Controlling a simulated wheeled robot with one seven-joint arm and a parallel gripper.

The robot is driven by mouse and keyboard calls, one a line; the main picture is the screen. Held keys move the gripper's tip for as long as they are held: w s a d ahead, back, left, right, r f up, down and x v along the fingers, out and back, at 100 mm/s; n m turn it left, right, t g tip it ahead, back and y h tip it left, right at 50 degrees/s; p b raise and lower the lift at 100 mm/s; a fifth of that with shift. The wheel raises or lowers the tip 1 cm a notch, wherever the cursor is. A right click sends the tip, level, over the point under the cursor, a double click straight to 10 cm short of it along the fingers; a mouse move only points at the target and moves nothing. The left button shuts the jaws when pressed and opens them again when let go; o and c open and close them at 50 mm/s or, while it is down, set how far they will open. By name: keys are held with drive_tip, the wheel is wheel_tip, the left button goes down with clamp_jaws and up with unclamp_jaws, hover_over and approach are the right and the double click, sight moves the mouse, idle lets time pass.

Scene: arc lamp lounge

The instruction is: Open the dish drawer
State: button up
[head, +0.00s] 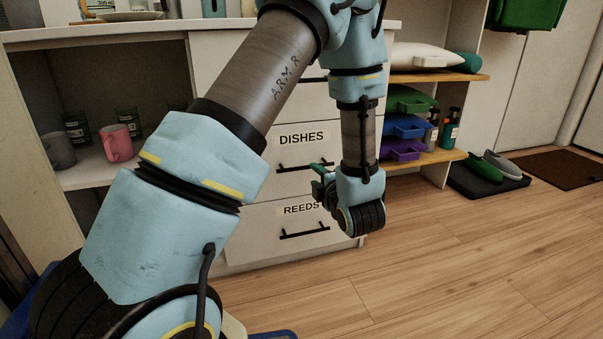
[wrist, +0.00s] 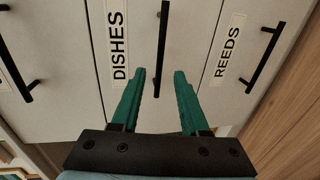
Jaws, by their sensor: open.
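The dish drawer (head: 290,152) is a white front labelled DISHES, flush with the cabinet and shut. It has a black bar handle (head: 292,168). In the wrist view the drawer front (wrist: 138,60) fills the middle, and its handle (wrist: 162,40) runs up the picture, with its lower end between the green fingertips. My gripper (wrist: 160,76) is open, one finger on each side of the handle's line, with gaps on both sides. In the head view my gripper (head: 321,169) is at the right end of the handle, partly hidden by my wrist. Contact cannot be told.
The REEDS drawer (head: 265,222) sits below, shut, with its own handle (head: 304,234). Another drawer is above, partly covered by my arm. Open shelves with a pink mug (head: 117,143) stand left; coloured bins (head: 405,126) stand right.

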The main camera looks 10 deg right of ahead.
sight(306, 168)
drive_tip(key=b+x, duration=0.2)
drive_tip(key=x, duration=0.7)
clamp_jaws()
idle(1.3)
